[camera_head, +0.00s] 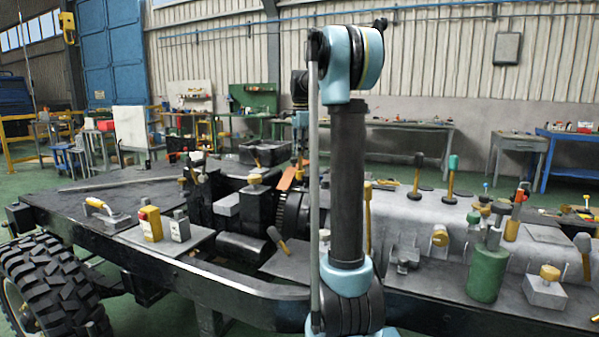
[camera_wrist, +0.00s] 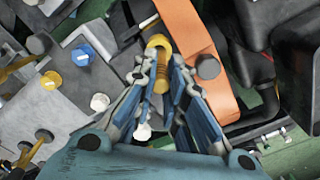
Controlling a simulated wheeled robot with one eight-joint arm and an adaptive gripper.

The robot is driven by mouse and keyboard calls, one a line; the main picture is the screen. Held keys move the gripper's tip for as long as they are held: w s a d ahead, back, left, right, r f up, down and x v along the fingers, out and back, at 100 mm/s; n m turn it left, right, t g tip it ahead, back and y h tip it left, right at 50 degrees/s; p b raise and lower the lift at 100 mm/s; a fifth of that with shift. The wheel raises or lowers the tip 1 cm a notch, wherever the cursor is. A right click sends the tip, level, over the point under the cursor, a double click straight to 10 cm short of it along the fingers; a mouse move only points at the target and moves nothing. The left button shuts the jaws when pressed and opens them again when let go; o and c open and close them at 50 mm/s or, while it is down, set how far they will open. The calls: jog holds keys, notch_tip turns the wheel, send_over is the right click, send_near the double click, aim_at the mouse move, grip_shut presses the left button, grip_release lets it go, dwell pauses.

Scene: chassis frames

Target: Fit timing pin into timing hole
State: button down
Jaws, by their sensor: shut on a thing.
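My gripper (camera_wrist: 161,72) has blue fingers that reach up from the bottom of the wrist view. It is shut on a yellow, brass-like pin (camera_wrist: 159,42), which I take to be the timing pin. The pin's rounded yellow end shows beyond the fingertips, and a ridged coppery part shows between them. In the head view my own arm stands in front, and I cannot make out the gripper or the pin clearly. I cannot pick out the timing hole in either view.
An orange strap-like part (camera_wrist: 205,50) lies right beside the fingertips. Dark housings (camera_wrist: 285,65) fill the right of the wrist view. Grey blocks with a yellow knob (camera_wrist: 51,80) lie left. In the head view, a green cylinder (camera_head: 487,272) and several tools crowd the black chassis frame (camera_head: 245,287).

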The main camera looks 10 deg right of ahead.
aim_at(300, 163)
jog(key=shift+f, duration=2.9)
jog(key=c, duration=1.6)
grip_release()
jog(key=shift+c, duration=0.2)
notch_tip(300, 163, up, 12)
jog(key=shift+r, duration=0.1)
jog(key=shift+s, duration=0.1)
